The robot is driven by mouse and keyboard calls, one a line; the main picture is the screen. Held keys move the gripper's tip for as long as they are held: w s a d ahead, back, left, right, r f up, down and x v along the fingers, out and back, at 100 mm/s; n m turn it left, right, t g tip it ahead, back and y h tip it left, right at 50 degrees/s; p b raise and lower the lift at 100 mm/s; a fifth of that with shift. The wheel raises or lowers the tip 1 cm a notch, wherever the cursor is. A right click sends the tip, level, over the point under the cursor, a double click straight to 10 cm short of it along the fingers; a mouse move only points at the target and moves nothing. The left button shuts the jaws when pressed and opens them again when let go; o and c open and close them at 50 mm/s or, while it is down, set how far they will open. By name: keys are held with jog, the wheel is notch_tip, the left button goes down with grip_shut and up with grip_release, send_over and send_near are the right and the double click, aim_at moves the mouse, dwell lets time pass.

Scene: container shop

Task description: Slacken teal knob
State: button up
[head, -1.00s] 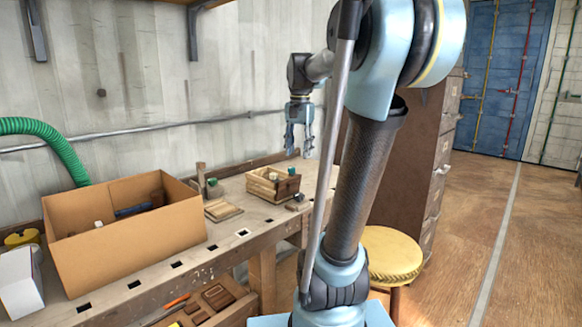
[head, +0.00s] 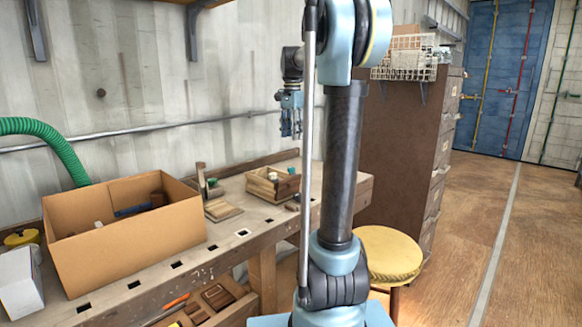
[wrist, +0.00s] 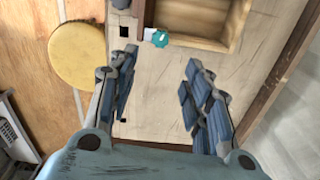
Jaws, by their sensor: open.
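The teal knob (wrist: 161,39) shows in the wrist view with a pale mark on its face. It sits beside the lower left corner of a wooden box (wrist: 190,42), with a small white part (wrist: 149,34) at its left. My gripper (wrist: 161,62) is open and empty, its fingers spread to either side below the knob in the picture. Nothing is between them but the bench top behind. In the head view my gripper (head: 291,132) hangs above the right part of the workbench (head: 225,243), clear of the box. The knob is too small to make out surely there.
A cardboard box (head: 140,249) stands on the bench at left, with a green hose (head: 48,131) behind it. A yellow stool (head: 388,256) stands by the bench's right end. A brown cabinet (head: 405,150) rises beyond. Bare bench lies below the knob in the wrist view.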

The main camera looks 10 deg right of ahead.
aim_at(291, 171)
notch_tip(291, 171, down, 13)
dwell(0.5)
jog(key=shift+s+a, duration=0.1)
jog(key=c, duration=1.1)
